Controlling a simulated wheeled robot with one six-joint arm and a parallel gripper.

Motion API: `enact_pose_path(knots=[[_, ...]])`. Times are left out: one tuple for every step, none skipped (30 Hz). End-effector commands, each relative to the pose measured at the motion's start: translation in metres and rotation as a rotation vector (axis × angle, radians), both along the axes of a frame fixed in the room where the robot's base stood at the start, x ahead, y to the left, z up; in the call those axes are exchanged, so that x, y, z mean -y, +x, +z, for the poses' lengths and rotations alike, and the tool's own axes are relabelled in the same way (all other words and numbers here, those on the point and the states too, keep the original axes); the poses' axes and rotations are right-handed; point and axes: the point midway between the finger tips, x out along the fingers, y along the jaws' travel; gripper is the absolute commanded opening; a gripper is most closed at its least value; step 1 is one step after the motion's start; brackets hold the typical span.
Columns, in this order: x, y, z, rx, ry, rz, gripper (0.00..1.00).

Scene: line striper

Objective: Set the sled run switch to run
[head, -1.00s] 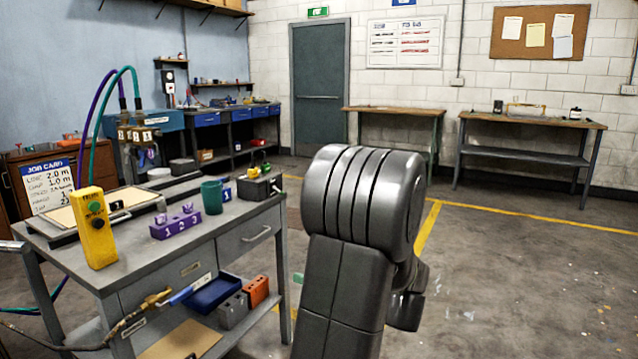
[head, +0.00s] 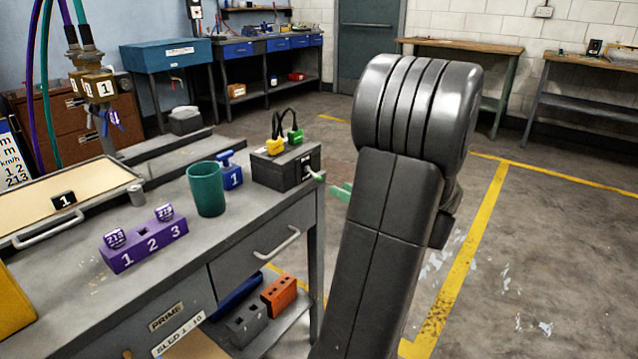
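A dark box (head: 284,166) stands at the far right corner of the grey cart's top. A yellow plug and a green plug with black cables stand on it, and a small pale lever (head: 308,168) sticks out of its right face. No readable label marks it as the run switch, and I cannot tell the lever's setting. My arm fills the centre right and hides most of my gripper. Small green pieces (head: 341,191) beside the arm, close to the lever, look like its fingertips. I cannot tell whether they touch the lever or how far apart they are.
On the cart (head: 215,245) stand a green cup (head: 206,188), a blue piece marked 1 (head: 230,172) and a purple numbered block (head: 143,243). A yellow box (head: 12,305) is cut off at left. Open floor with yellow lines (head: 468,260) lies to the right.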

Motion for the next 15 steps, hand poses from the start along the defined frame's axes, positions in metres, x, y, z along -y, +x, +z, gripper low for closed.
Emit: enact_pose_path(knots=[[-0.01, 0.007, -0.002, 0.001, -0.002, 0.005, 0.36], [-0.014, 0.011, -0.003, 0.0, -0.001, 0.005, 0.36], [-0.02, 0.016, -0.003, 0.0, -0.001, 0.004, 0.36], [-0.025, 0.02, -0.002, 0.0, 0.0, 0.005, 0.36], [-0.029, 0.024, -0.003, 0.0, 0.0, 0.004, 0.36], [-0.035, 0.029, -0.002, 0.0, -0.001, 0.005, 0.36], [-0.039, 0.033, -0.002, 0.002, -0.001, 0.004, 0.36], [-0.043, 0.036, -0.002, 0.001, -0.001, 0.003, 0.36], [-0.047, 0.04, -0.002, 0.001, -0.001, 0.003, 0.36], [-0.05, 0.043, -0.002, 0.0, 0.0, 0.003, 0.36], [-0.053, 0.046, -0.002, -0.001, -0.001, 0.002, 0.36], [-0.056, 0.049, -0.002, 0.0, 0.0, 0.002, 0.36], [-0.058, 0.051, -0.001, 0.0, 0.0, 0.002, 0.36], [-0.06, 0.053, -0.001, 0.0, 0.0, 0.002, 0.36], [-0.062, 0.054, -0.001, 0.0, -0.001, 0.001, 0.36]])
